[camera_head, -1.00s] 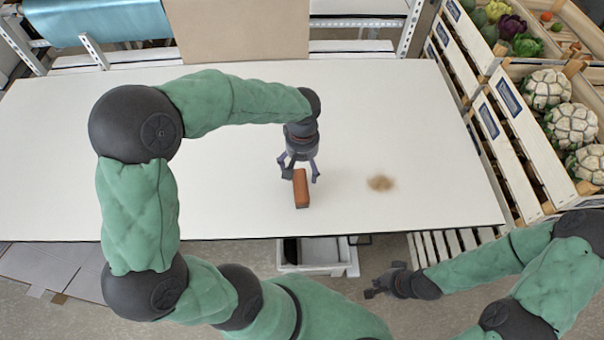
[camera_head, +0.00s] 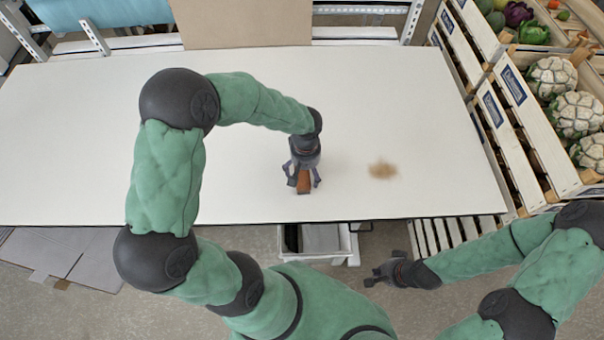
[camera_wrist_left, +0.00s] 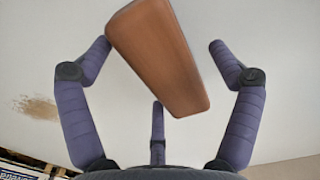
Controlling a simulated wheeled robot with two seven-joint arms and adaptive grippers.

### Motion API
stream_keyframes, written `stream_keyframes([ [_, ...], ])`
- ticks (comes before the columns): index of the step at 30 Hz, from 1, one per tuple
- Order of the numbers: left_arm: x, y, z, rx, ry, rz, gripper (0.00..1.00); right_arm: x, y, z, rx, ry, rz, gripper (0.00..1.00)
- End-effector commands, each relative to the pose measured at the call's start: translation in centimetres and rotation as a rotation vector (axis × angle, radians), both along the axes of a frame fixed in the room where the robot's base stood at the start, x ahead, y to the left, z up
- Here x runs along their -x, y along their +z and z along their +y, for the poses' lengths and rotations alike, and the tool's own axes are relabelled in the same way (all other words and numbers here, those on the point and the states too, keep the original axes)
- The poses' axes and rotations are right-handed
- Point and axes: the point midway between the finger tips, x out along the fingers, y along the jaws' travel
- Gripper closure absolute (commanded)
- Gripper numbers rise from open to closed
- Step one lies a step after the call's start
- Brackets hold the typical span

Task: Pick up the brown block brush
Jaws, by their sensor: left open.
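The brown block brush (camera_head: 304,183) lies on the white table near its front edge. In the left wrist view the brush (camera_wrist_left: 160,55) is a long brown block lying slanted between the spread fingers. My left gripper (camera_head: 303,180) is over the brush with its fingers open around it; in the left wrist view its fingers (camera_wrist_left: 160,60) show a gap on both sides of the block. The lower part of the brush is hidden. My right gripper (camera_head: 372,277) is at the lower right, beyond the table's front edge and away from the brush; its finger opening is too small to tell.
A brown smudge (camera_head: 382,170) marks the white table (camera_head: 420,120) to the right of the brush. Wooden crates (camera_head: 515,125) with vegetables stand along the right side. A white bin (camera_head: 325,240) is below the front edge. The table's left part is clear.

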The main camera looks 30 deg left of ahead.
Motion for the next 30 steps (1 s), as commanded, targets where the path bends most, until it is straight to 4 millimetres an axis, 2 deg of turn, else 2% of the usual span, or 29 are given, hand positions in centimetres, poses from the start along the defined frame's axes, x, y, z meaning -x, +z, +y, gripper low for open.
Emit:
stream_keyframes([
  [5, 0.0, 0.0, 0.0, 0.000, 0.000, 0.000, 0.09, 0.0, 0.0, 0.0, 0.000, 0.000, 0.000, 1.00],
  [9, 0.0, 0.0, 0.0, 0.000, 0.000, 0.000, 0.49, 0.0, 0.0, 0.0, 0.000, 0.000, 0.000, 1.00],
  [12, 0.0, 0.0, 0.0, 0.000, 0.000, 0.000, 0.74, 0.0, 0.0, 0.0, 0.000, 0.000, 0.000, 1.00],
  [24, 0.0, 0.1, 0.0, 0.000, 0.000, 0.000, 0.75, 0.0, 0.0, 0.0, 0.000, 0.000, 0.000, 1.00],
  [30, 0.0, 1.4, 0.0, -0.001, 0.000, -0.002, 0.75, 0.0, 0.1, 0.0, 0.000, 0.000, 0.000, 1.00],
])
